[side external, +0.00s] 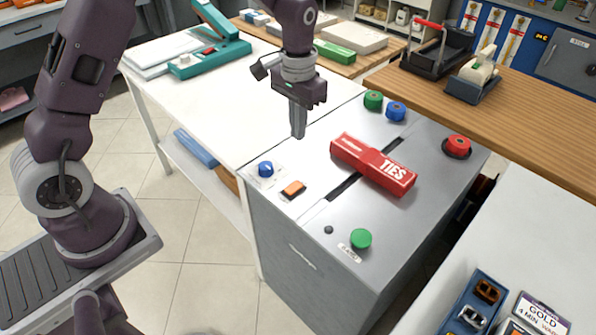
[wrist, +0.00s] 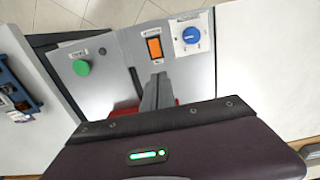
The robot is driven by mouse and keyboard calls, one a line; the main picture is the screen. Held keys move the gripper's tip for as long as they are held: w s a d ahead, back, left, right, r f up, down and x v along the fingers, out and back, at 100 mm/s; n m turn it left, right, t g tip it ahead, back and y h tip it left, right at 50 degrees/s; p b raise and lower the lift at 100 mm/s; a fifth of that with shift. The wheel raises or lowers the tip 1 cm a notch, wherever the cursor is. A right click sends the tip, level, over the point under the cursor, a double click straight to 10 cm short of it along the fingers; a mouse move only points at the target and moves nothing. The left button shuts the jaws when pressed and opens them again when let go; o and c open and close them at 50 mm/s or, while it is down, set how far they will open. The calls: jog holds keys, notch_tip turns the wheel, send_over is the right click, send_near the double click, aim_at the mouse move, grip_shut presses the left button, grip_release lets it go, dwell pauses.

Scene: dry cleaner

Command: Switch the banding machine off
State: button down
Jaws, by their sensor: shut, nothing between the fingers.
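The banding machine (side external: 300,245) is a grey cabinet with a dark slot across its top. Near its front left corner are an orange rocker switch (side external: 293,189) and a blue knob (side external: 265,169) on a white plate. A green button (side external: 361,238) is at the front right, and a red mushroom button (side external: 457,146) at the far right. In the wrist view the orange switch (wrist: 154,48) is just beyond my fingertips. My gripper (side external: 298,134) points down, shut and empty, above the machine's back left side, apart from the controls. The switch's on or off position cannot be told.
A red TIES box (side external: 373,165) lies across the slot on the machine top. Green (side external: 373,100) and blue (side external: 396,111) rolls stand at the back edge. A white table (side external: 215,105) adjoins on the left; a wooden counter (side external: 530,130) runs behind.

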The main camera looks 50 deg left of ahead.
notch_tip(320, 180, down, 14)
jog(key=shift+r, duration=0.1)
dwell(0.4)
jog(key=shift+f, duration=0.3)
jog(key=shift+r, duration=0.85)
jog(key=shift+w+r, duration=0.1)
notch_tip(320, 180, up, 14)
jog(key=w, duration=0.2)
jog(key=shift+w+f, duration=0.2)
jog(key=shift+w, duration=0.1)
